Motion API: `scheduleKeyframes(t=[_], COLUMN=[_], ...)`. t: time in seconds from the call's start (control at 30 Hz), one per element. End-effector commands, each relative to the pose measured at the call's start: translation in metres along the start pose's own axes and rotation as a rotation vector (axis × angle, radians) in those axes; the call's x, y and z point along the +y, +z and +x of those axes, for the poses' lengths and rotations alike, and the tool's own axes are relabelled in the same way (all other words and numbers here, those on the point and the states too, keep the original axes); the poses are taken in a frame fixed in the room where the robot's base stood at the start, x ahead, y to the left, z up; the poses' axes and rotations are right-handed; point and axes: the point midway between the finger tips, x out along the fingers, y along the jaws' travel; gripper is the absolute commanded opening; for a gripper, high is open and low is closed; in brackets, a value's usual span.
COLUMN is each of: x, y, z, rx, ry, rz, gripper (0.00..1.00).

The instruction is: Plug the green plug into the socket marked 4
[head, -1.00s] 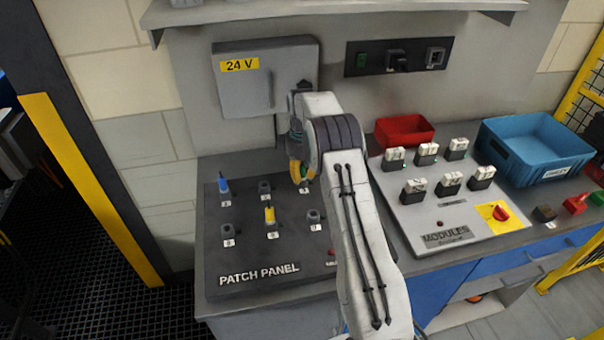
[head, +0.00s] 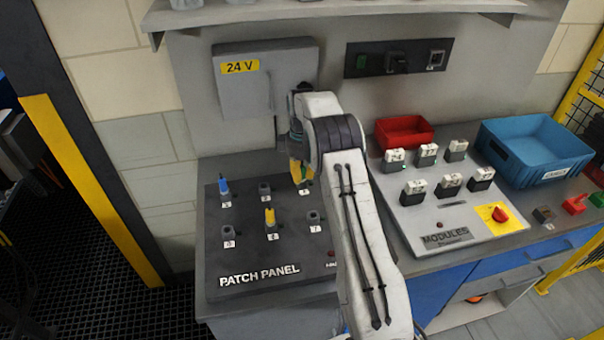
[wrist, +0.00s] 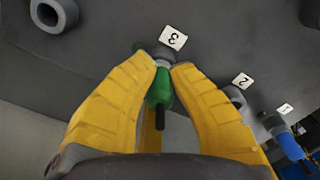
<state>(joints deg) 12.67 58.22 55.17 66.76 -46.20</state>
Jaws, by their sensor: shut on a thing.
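My gripper (wrist: 160,68) is shut on the green plug (wrist: 160,88), which sits between the two yellow fingers in the wrist view. The plug's front end is at the grey socket marked 3 (wrist: 172,38); I cannot tell how deep it sits, if at all. In the head view my gripper (head: 300,182) is low over the panel's back row, and the plug is mostly hidden by fingers and arm. No socket marked 4 is visible; my arm covers the panel's right part.
The patch panel (head: 215,270) also holds a blue plug (head: 224,187) in the back row and a yellow plug (head: 270,216) in the front row. The socket marked 2 (head: 265,189) is empty. A modules panel (head: 405,222) and blue bin (head: 540,150) stand right.

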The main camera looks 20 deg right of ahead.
Motion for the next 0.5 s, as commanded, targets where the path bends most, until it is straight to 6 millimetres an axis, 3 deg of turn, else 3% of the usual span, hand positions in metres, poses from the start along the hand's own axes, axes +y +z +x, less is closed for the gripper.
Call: scheduleKeyframes(t=[0.5], x=[0.000], y=[0.000], z=[-0.017], rx=[0.002], ry=[0.002], rz=[0.000], gripper=[0.00])
